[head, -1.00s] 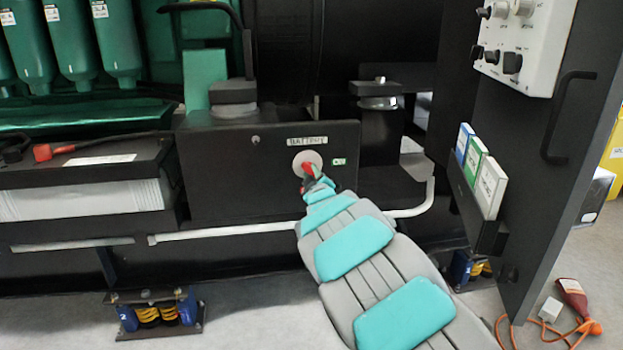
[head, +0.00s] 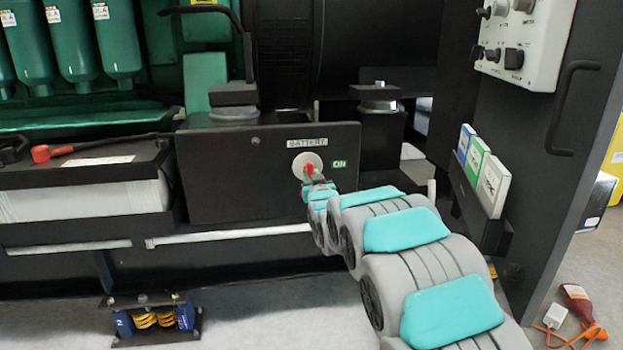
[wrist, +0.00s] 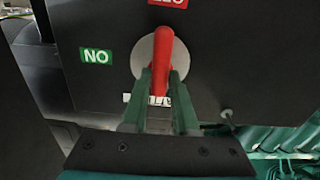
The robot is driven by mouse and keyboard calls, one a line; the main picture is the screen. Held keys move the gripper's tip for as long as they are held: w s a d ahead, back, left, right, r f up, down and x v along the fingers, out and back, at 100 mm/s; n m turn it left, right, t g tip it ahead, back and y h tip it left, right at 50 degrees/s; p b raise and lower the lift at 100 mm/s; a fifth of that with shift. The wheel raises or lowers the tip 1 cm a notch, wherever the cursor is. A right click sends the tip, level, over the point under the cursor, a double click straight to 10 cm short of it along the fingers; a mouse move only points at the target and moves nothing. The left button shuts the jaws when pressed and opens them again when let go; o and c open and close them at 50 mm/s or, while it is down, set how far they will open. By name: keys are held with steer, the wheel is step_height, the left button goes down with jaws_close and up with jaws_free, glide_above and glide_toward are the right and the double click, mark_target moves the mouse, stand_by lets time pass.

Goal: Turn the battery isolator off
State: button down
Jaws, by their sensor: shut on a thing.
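The battery isolator has a red handle (head: 309,169) on a pale round plate (head: 303,158), set in a black panel (head: 230,180) under a BATTERY label (head: 307,142). A green ON label (head: 339,164) is to its right. In the wrist view, which is upside down, the red handle (wrist: 162,55) stands upright in the picture. The green label (wrist: 96,56) is to its left and a red label (wrist: 168,3), cut by the frame edge, lies beyond the handle. My gripper (wrist: 162,80) is shut on the handle, with a green finger on each side. In the head view my arm partly hides it.
A battery (head: 85,180) with a red terminal lead sits left of the panel. An open black door (head: 530,140) with a control box (head: 520,40) and booklets (head: 480,165) stands at the right.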

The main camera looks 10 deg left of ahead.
steer(key=shift+m, duration=0.3)
steer(key=c, duration=0.7)
jaws_free()
steer(key=shift+s, duration=0.1)
steer(key=v, duration=0.7)
steer(key=shift+s+d, duration=0.1)
steer(key=shift+s, duration=0.25)
